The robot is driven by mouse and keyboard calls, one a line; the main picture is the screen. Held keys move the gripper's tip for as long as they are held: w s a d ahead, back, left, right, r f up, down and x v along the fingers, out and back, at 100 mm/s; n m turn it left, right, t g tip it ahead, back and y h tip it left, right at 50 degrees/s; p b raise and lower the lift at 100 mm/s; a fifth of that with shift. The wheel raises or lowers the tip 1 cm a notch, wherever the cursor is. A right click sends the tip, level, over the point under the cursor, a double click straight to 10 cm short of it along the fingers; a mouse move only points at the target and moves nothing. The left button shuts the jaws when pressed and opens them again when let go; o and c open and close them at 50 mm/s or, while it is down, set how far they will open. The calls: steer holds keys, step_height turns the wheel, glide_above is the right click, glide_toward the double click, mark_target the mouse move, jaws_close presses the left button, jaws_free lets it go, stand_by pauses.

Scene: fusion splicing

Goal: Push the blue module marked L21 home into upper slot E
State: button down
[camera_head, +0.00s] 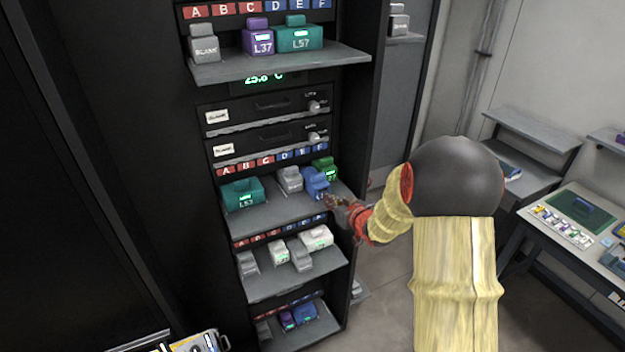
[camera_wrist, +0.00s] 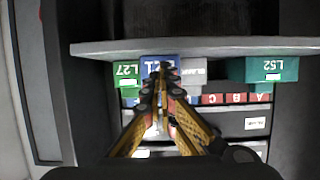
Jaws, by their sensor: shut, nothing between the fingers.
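The blue module marked L21 (camera_head: 316,183) stands on the middle shelf (camera_head: 285,216) under the E end of the label strip, between a grey blank module (camera_head: 290,179) and the green module L27 (camera_head: 323,168). It sits further forward than these two. In the wrist view, which is upside down, the blue module (camera_wrist: 158,61) shows behind my fingertips. My gripper (camera_head: 331,202) is shut and empty, its tips at the module's front face. Whether they touch it I cannot tell. The inside of the slot is hidden behind the module.
A teal module (camera_head: 241,194) stands at the left of the same shelf. An upper shelf (camera_head: 285,66) holds grey, purple L37 and teal L57 modules. Lower shelves (camera_head: 300,281) carry more modules. A workbench (camera_head: 575,225) stands at the right. Floor between is clear.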

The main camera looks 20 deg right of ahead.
mark_target(317, 184)
steer(key=shift+w+a, duration=0.15)
steer(key=shift+w, duration=4.4)
steer(key=s, duration=0.8)
steer(key=s+a+r+g+h+b, duration=0.1)
steer(key=s+a+r, duration=0.15)
steer(key=s, duration=0.25)
steer(key=s+a+r+m+g+h+b, duration=0.1)
steer(key=s+a+r+g+b, duration=0.1)
steer(key=s+r, duration=0.25)
steer(key=s+a+r+g+h+b, duration=0.1)
steer(key=s+a+r, duration=0.2)
steer(key=s, duration=0.3)
steer(key=s+a+f+g+y+b, duration=0.1)
steer(key=s+a, duration=0.3)
steer(key=s, duration=0.4)
steer(key=s+a+f+g+b, duration=0.1)
steer(key=s+a+g, duration=0.1)
steer(key=s, duration=0.7)
steer(key=s+a+f+g+y+b, duration=0.1)
steer(key=s+a, duration=0.4)
steer(key=s, duration=0.3)
steer(key=shift+s+a+n+y, duration=0.3)
steer(key=shift+s, duration=0.05)
